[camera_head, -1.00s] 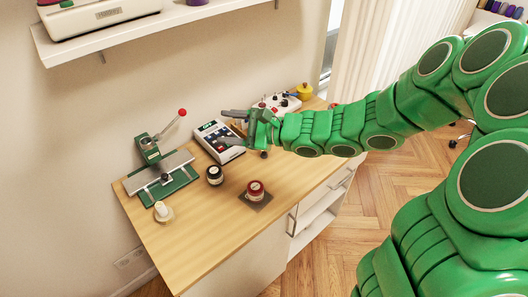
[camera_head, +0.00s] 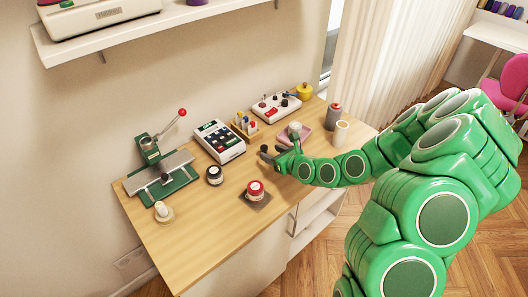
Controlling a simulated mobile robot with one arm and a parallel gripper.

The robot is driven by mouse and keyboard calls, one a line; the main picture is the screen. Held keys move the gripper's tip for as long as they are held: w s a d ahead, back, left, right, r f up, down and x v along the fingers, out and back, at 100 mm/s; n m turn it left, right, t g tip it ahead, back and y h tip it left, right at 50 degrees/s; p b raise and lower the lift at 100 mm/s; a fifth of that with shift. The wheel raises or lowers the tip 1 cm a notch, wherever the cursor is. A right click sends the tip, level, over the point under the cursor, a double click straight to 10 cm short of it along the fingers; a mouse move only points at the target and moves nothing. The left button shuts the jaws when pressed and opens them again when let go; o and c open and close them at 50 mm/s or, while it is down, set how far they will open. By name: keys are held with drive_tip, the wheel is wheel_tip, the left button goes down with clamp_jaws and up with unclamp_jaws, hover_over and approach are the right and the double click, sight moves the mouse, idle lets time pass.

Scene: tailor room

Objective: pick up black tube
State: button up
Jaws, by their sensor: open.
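A short black round container (camera_head: 214,176) with a pale top stands on the wooden table (camera_head: 190,240), left of my gripper. A taller dark grey cylinder (camera_head: 333,117) with a reddish top stands upright at the back right of the table. I cannot tell which of these two is the black tube. My gripper (camera_head: 266,155) is open above the middle of the table, apart from both. Its fingers look dark and point left, and nothing shows between them.
A red-topped jar (camera_head: 255,190) on a dark square stands just in front of my gripper. A keypad device (camera_head: 219,141), pen holder (camera_head: 245,125), control box (camera_head: 275,107), white cup (camera_head: 341,134) and green press (camera_head: 160,172) surround it.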

drive_tip(key=shift+f+x, duration=0.1)
drive_tip(key=shift+x, duration=1.85)
drive_tip(key=shift+f+x, duration=0.15)
drive_tip(key=shift+x, duration=1.8)
drive_tip(key=shift+d, duration=0.1)
drive_tip(key=c, duration=1)
